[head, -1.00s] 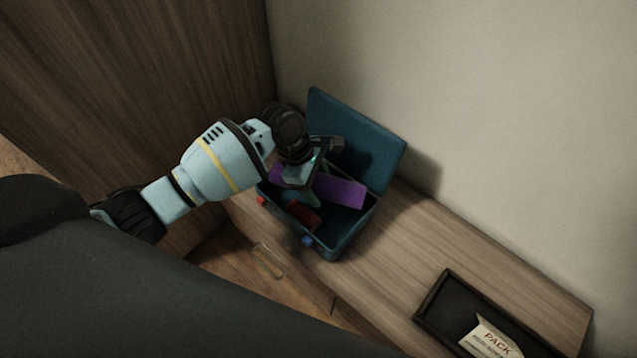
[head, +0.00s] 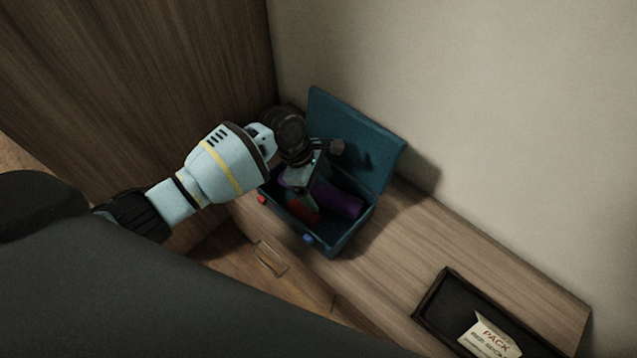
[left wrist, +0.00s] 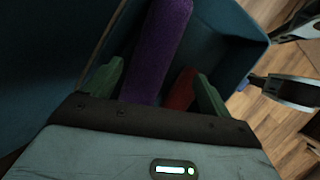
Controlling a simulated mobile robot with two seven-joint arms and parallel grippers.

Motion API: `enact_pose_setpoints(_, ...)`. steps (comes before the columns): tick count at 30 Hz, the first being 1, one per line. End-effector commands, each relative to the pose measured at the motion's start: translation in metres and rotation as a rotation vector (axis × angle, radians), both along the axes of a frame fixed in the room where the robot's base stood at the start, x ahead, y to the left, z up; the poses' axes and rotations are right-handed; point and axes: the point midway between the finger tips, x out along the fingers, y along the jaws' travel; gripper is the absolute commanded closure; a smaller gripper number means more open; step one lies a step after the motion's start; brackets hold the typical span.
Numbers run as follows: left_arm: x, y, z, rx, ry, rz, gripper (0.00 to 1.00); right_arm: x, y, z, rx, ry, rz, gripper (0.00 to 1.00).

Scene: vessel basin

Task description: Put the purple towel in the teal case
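The teal case (head: 362,140) stands open on the wooden top against the wall, its lid tilted back. The purple towel (head: 338,201) lies inside it, long and rolled-looking, beside a red item (head: 303,211). My left gripper (head: 302,196) reaches down into the case and covers part of the towel. In the left wrist view its green fingers (left wrist: 157,88) are spread apart. The towel (left wrist: 157,45) passes between them, close to the left finger, and the red item (left wrist: 181,90) is near the right finger.
A dark tray (head: 447,290) holding a paper marked PACK (head: 492,338) sits at the lower right. The wooden top (head: 405,245) between case and tray is bare. A wooden panel (head: 150,80) rises at the left. A handle (head: 270,258) shows below the case.

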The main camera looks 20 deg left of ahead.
Motion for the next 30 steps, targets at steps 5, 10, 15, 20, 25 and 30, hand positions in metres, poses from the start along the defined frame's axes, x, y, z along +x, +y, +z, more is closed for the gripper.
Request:
enact_pose_setpoints(5, 0.0, 0.0, 0.001, 0.0, -0.001, 0.0, 0.17, 0.003, 0.0, 0.0, 0.0, -0.005, 0.0, 1.0)
enact_pose_setpoints(10, 0.001, 0.001, 0.009, 0.0, -0.004, -0.001, 0.17, 0.005, 0.0, -0.004, -0.001, -0.007, 0.001, 1.0)
enact_pose_setpoints(15, 0.001, 0.011, 0.041, -0.001, -0.005, 0.001, 0.17, 0.012, 0.0, 0.007, 0.0, -0.025, 0.0, 1.0)
enact_pose_setpoints(20, 0.0, 0.024, 0.073, 0.0, -0.004, 0.0, 0.17, 0.012, 0.001, 0.017, 0.003, -0.03, -0.003, 1.0)
enact_pose_setpoints(25, -0.001, 0.035, 0.101, -0.001, -0.003, 0.0, 0.17, 0.001, 0.002, 0.023, 0.006, -0.009, -0.008, 1.0)
enact_pose_setpoints(30, -0.001, 0.043, 0.118, 0.0, -0.001, -0.001, 0.17, -0.004, 0.002, 0.023, 0.008, 0.001, -0.011, 1.0)
